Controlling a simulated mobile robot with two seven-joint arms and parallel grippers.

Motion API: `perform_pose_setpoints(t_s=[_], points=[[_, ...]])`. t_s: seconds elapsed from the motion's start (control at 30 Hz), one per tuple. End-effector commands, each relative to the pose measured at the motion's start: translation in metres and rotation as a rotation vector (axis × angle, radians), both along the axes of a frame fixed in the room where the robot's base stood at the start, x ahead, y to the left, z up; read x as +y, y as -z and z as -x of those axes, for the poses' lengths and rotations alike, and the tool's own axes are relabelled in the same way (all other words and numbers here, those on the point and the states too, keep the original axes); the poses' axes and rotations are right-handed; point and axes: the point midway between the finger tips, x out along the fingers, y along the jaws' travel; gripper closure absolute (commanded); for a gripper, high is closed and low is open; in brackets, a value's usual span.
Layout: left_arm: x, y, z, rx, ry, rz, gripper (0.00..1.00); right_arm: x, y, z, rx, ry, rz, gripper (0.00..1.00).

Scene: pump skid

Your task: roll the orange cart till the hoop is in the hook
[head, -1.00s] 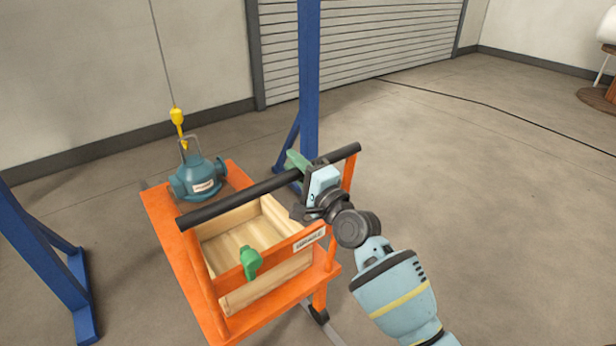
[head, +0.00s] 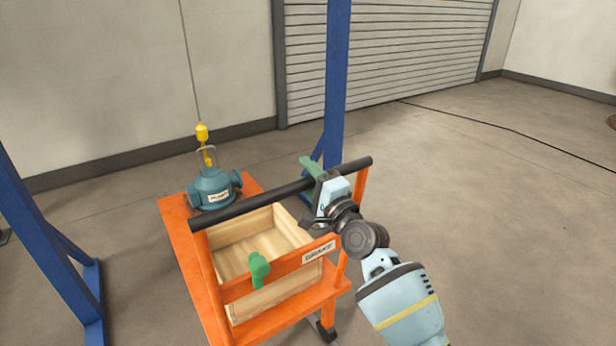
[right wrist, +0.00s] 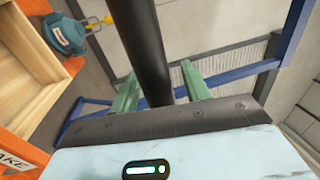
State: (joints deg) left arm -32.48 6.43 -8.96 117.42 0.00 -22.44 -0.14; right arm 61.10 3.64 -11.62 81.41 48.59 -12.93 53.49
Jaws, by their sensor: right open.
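The orange cart (head: 183,235) has a black push bar (head: 250,205) and carries a teal pump (head: 213,190). A grey hoop (head: 213,153) stands on top of the pump. The yellow hook (head: 202,134) hangs on a cable and overlaps the hoop in the head view. I cannot tell whether the hoop is in it. My right gripper (head: 313,172) is at the right part of the push bar. In the right wrist view, the bar (right wrist: 143,40) passes between its two open green fingers (right wrist: 160,88). My left gripper is out of view.
A green lever (head: 259,268) sits on the cart's front rail by a BRAKE label (head: 319,252). A wooden crate (head: 278,295) stands on the cart. Blue posts stand left (head: 45,235) and behind (head: 338,80).

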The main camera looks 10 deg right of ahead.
Motion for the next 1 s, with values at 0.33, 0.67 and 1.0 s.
perform_pose_setpoints(t_s=[0.33,0.67,1.0], points=[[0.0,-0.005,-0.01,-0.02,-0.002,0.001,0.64,-0.007,0.004,0.019,-0.001,0.001,-0.001,0.53],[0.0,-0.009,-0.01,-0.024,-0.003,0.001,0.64,-0.022,0.013,0.062,0.0,0.0,0.0,0.53],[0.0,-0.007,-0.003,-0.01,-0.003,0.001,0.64,-0.027,0.015,0.073,-0.001,0.0,0.0,0.53]])
